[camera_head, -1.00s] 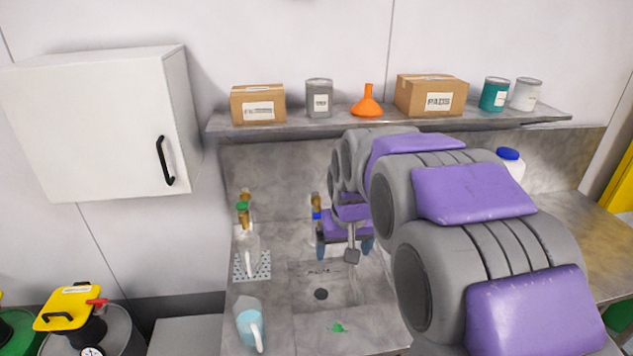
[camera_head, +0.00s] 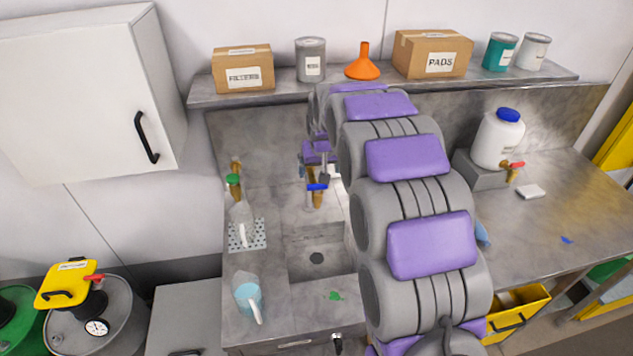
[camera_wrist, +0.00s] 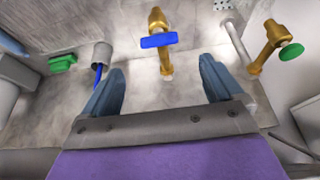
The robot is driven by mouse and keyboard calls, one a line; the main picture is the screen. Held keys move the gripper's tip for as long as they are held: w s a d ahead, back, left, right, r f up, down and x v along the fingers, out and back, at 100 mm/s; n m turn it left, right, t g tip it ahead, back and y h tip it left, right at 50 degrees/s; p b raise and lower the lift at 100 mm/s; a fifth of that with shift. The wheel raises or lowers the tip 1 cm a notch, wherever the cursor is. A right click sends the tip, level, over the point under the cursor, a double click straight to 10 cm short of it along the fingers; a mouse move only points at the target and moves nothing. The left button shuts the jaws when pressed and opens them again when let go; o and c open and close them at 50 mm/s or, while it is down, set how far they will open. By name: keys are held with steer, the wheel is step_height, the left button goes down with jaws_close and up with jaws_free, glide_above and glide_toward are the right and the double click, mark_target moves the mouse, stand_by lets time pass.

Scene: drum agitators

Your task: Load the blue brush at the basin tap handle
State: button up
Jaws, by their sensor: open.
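The basin tap is brass with a blue handle (camera_head: 317,187) above the sink (camera_head: 316,259); the blue handle also shows in the wrist view (camera_wrist: 158,40). My gripper (camera_wrist: 160,84) is open, with a finger on either side and nothing between them. The tap lies beyond the fingertips, roughly centred between them, and no contact shows. In the wrist view a grey cup (camera_wrist: 102,54) left of the tap holds a thin blue stick (camera_wrist: 97,76), perhaps the blue brush; its end is hidden. In the head view my arm hides most of my gripper and that cup.
A second brass tap has a green handle (camera_head: 233,179). A green block (camera_wrist: 62,62) lies left of the cup. Two jugs (camera_head: 242,228) (camera_head: 248,298) stand left of the sink. A shelf (camera_head: 290,92) with boxes and cans runs above. A white bottle (camera_head: 497,138) stands on the right bench.

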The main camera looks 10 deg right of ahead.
mark_target(317, 184)
steer(key=x, duration=0.7)
steer(key=shift+w+d+f, duration=0.1)
steer(key=shift+f, duration=0.15)
steer(key=shift+w+a+f, duration=0.2)
steer(key=shift+w+f, duration=0.05)
steer(key=shift+f, duration=0.45)
steer(key=shift+d, duration=0.1)
